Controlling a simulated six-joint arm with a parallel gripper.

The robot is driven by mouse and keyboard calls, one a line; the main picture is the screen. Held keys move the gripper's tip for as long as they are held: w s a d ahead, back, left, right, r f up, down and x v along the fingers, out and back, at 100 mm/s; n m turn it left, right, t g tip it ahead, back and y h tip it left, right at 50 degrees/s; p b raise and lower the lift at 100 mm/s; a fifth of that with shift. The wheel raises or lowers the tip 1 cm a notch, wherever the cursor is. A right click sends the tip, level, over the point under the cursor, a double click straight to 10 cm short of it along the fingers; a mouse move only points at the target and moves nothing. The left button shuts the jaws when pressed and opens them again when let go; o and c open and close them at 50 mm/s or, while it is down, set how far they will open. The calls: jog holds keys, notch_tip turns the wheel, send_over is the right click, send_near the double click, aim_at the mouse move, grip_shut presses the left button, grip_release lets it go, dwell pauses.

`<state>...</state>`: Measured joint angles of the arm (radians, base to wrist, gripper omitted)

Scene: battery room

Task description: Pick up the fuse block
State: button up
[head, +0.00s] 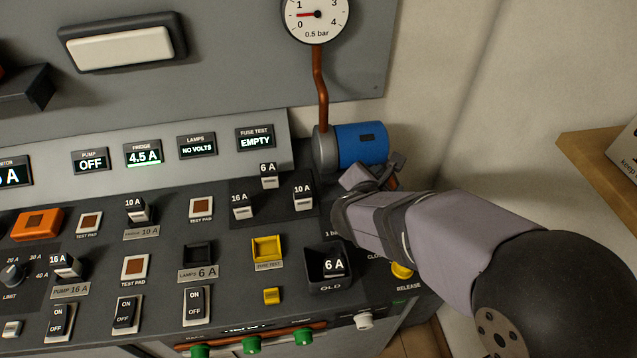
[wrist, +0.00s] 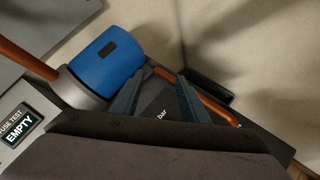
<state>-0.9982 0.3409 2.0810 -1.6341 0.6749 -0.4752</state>
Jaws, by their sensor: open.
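Several fuse blocks with white-topped labels show in the head view. In the dark rack at the back are a 16 A block (head: 241,206), a 6 A block (head: 269,176) and a 10 A block (head: 303,197). Another 6 A block (head: 333,265) lies in the black OLD tray (head: 327,287). A 10 A block (head: 137,210) sits at FRIDGE and a 16 A block (head: 64,265) at PUMP. My gripper (head: 375,174) is open and empty, right of the rack and by the blue cylinder. Its fingers (wrist: 157,98) are spread in the wrist view, where no fuse block shows.
The blue cylinder (head: 361,145) stands at the panel's back right, with a copper pipe (head: 320,88) rising to a gauge. The LAMPS socket (head: 198,254) and the yellow FUSE TEST socket (head: 267,249) look empty. A wall lies right of the panel.

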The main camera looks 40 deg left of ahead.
aim_at(268, 172)
jog(key=s+a+n+y, duration=0.1)
jog(key=s+a+n, duration=0.1)
jog(key=a, duration=0.2)
jog(key=s+a+n+y+b, duration=0.1)
jog(key=s+a+n+y, duration=0.1)
jog(key=a, duration=0.2)
jog(key=s+a+f+n+y, duration=0.1)
jog(key=s+a+n, duration=0.1)
jog(key=a, duration=0.2)
jog(key=shift+a+n, duration=0.3)
jog(key=shift+a, duration=0.1)
jog(key=s+a+n+y, duration=0.1)
jog(key=s+a, duration=0.1)
jog(key=a, duration=0.1)
jog(key=s+a+n+y, duration=0.1)
jog(key=s+a+n, duration=0.1)
jog(key=s+a, duration=0.1)
jog(key=s+a+n+g+y+b, duration=0.1)
jog(key=s+a+n, duration=0.1)
jog(key=a, duration=0.1)
jog(key=shift+s+f+y, duration=0.25)
jog(key=shift+f+y, duration=0.05)
jog(key=shift+f, duration=0.05)
jog(key=shift+p+x, duration=1.3)
jog(key=shift+x, duration=2.4)
jog(key=shift+f, duration=0.1)
jog(key=shift+c, duration=0.6)
jog(key=c, duration=0.7)
